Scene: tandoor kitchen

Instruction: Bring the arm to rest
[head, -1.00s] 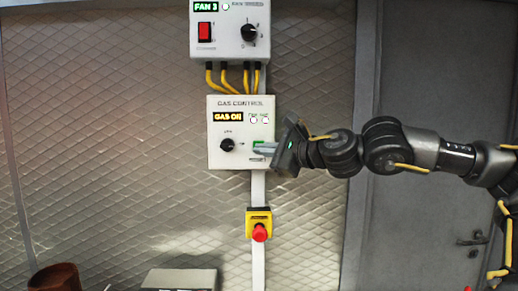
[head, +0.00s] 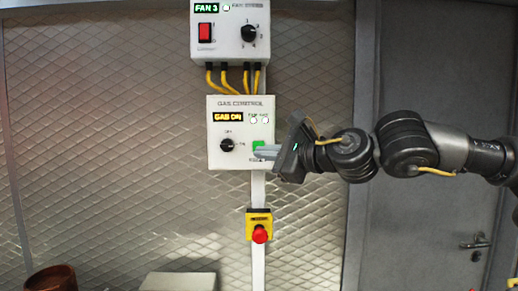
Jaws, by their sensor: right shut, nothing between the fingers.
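My right arm comes in from the right, and my right gripper (head: 264,153) is shut and empty. Its fingertips are in front of the right part of the white gas control box (head: 221,159), beside a green button (head: 259,145). I cannot tell whether the fingertips touch the box. The box has a black knob (head: 227,145) and a lit display (head: 228,117) reading GAS ON. My left gripper is not in view.
Above is the fan box (head: 225,48) with a red switch (head: 205,32), joined by yellow cables. Below is a red emergency button (head: 260,234) on a yellow base. A grey door (head: 440,60) stands at the right. A brown pot (head: 50,280) and a pale box (head: 180,281) show at the bottom.

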